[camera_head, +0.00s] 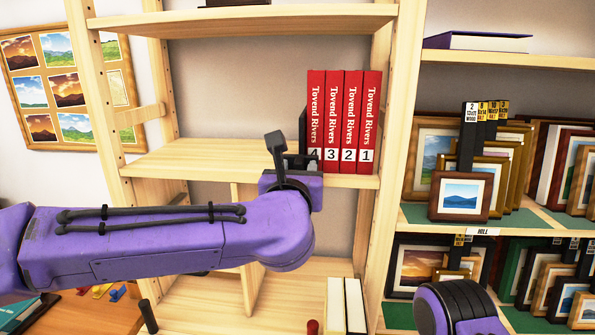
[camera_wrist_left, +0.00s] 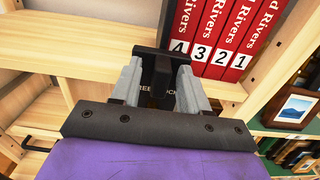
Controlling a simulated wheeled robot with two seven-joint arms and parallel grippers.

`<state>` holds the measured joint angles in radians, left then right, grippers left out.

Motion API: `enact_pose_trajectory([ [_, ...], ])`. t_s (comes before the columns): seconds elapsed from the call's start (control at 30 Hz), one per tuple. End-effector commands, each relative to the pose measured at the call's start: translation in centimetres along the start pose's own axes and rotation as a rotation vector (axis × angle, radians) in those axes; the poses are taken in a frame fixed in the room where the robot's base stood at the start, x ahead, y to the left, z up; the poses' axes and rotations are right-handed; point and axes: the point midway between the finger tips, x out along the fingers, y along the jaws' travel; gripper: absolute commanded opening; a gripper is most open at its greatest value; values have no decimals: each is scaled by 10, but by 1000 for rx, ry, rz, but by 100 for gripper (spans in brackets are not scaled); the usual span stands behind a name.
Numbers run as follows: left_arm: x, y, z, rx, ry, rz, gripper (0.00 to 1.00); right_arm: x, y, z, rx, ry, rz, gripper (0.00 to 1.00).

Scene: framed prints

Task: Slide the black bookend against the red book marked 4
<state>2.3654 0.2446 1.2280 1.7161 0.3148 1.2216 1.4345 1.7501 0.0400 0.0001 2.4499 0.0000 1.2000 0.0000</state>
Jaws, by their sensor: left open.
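The red book marked 4 (camera_head: 314,115) stands upright at the left end of a row of red books on the middle shelf. It also shows in the wrist view (camera_wrist_left: 187,22). The black bookend (camera_head: 303,128) stands just left of it, partly hidden by my gripper; its upright edge shows in the wrist view (camera_wrist_left: 167,22). I cannot tell whether it touches the book. My left gripper (camera_head: 288,152) is open in front of the bookend, its grey fingers apart in the wrist view (camera_wrist_left: 158,68), with dark parts between them. My right gripper is not in view.
Red books marked 3 (camera_head: 332,115), 2 (camera_head: 351,115) and 1 (camera_head: 370,115) stand right of book 4. The middle shelf (camera_head: 190,157) is bare to the left. A shelf upright (camera_head: 402,100) closes the right side; framed prints (camera_head: 461,195) stand beyond it.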

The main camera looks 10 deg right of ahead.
Motion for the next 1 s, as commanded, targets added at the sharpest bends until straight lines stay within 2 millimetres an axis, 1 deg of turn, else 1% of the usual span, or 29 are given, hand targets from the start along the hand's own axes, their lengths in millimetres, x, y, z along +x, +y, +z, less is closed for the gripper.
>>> enact_pose_trajectory([
  [0.07, -5, 0, -1, -1, -1, -1, 45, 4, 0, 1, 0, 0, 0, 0],
  [0.17, -22, 0, -3, -1, -2, -1, 45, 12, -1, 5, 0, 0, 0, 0],
  [0.3, -57, 0, -4, -1, -4, -2, 45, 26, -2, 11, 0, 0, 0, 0],
  [0.4, -79, 1, -4, -1, -3, 0, 45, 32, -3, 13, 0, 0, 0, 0],
  [0.5, -95, 1, -2, -1, -2, 0, 45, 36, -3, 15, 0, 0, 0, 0],
  [0.63, -105, 0, -1, 0, -1, 0, 45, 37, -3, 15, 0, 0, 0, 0],
  [0.9, -106, 0, 0, 2, 0, 0, 45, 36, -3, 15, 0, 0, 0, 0],
  [0.97, -106, 0, 0, 33, -1, -1, 45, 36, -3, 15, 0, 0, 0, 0],
  [1.0, -106, 0, 1, 82, -3, -4, 45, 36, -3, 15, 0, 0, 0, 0],
])
